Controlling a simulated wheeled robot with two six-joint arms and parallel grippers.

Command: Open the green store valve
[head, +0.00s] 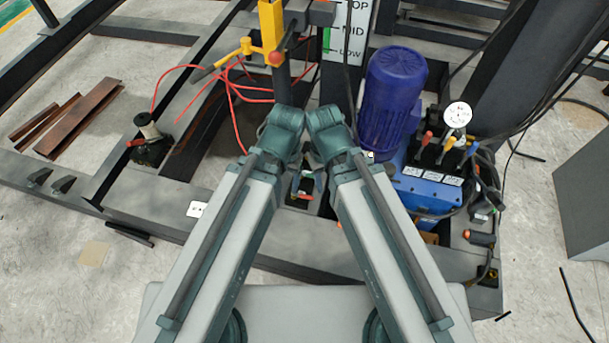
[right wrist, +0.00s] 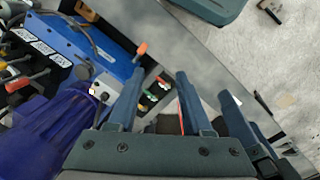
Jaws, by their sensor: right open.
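My right gripper (right wrist: 160,74) is open in the right wrist view, with nothing seen between its two blue-grey fingers. Beyond and between the fingers is a small dark recess (right wrist: 155,91) with small green and red-orange parts, too small to tell apart; one may be the green store valve. This spot also shows in the head view between my forearms (head: 302,187), partly covered. In the head view my wrists hide most of both grippers. Another blue-grey finger (right wrist: 238,122), perhaps of my left gripper, stands at the right in the wrist view; its jaw opening cannot be told.
A blue motor (head: 393,95) and a blue hydraulic unit (head: 428,188) with coloured levers and a gauge (head: 458,114) stand right of my arms. Red hoses (head: 232,95) and a yellow post (head: 271,30) are behind.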

